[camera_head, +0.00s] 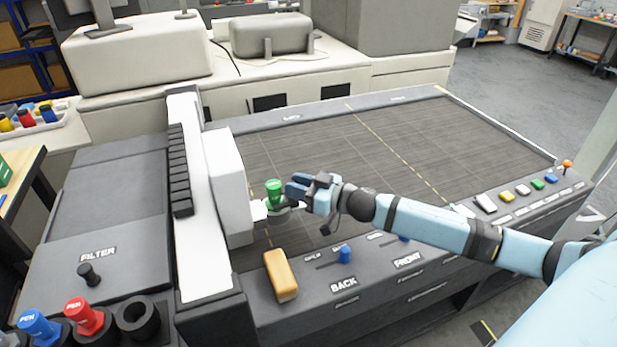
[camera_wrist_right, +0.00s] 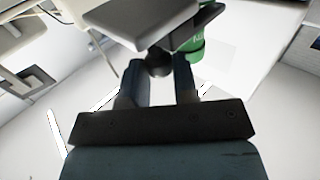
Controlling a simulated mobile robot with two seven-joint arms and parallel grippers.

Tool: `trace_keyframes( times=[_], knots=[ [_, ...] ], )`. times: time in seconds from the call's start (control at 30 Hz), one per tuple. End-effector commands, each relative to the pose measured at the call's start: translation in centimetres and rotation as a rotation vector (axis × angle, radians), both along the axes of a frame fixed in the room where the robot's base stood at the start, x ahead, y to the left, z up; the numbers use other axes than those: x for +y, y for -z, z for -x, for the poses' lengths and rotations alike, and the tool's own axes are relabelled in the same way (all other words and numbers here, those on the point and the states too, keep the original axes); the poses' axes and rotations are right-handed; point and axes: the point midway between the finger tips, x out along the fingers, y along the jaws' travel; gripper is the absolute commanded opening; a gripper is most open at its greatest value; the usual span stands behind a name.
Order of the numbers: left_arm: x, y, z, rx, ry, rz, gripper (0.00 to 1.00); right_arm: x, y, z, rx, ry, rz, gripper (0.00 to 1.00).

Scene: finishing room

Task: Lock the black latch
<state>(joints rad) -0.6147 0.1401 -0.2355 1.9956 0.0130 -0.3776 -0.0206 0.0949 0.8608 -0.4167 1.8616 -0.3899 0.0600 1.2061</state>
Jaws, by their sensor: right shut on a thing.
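My right gripper (camera_head: 302,190) reaches in from the right to the pen carriage on the flatbed plotter. In the right wrist view its two dark fingers (camera_wrist_right: 156,78) are on either side of the round dark knob of the black latch (camera_wrist_right: 158,62); it is shut on this. The latch is mostly hidden by the gripper in the head view. A green pen (camera_head: 274,190) stands upright in the holder just left of the gripper; its green body also shows in the right wrist view (camera_wrist_right: 197,42). My left gripper is not in view.
The white gantry (camera_head: 224,185) stands just left of the pen. A tan block (camera_head: 280,275) and blue sliders (camera_head: 344,254) are on the front edge. A black knob (camera_head: 88,274) is on the filter panel, with blue and red pens (camera_head: 84,315) in front. The plotter bed (camera_head: 350,140) is clear.

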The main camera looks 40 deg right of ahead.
Motion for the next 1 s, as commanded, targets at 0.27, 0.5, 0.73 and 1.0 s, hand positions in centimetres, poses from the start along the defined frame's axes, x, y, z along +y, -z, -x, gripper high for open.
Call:
trace_keyframes(
  times=[0.27, 0.5, 0.73, 1.0],
  knots=[
    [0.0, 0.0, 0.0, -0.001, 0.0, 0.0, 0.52, 0.4, 0.0, 0.0, -0.003, -0.006, -0.003, 0.29],
    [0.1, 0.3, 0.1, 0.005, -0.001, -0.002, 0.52, 0.3, 0.0, 0.0, -0.003, -0.005, -0.002, 0.5],
    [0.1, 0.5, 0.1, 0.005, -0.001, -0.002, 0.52, 0.0, 0.1, 0.4, -0.001, -0.004, -0.002, 0.5],
    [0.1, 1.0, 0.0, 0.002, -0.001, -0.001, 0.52, -1.8, 0.3, 3.6, 0.002, -0.004, -0.001, 0.5]
  ],
)
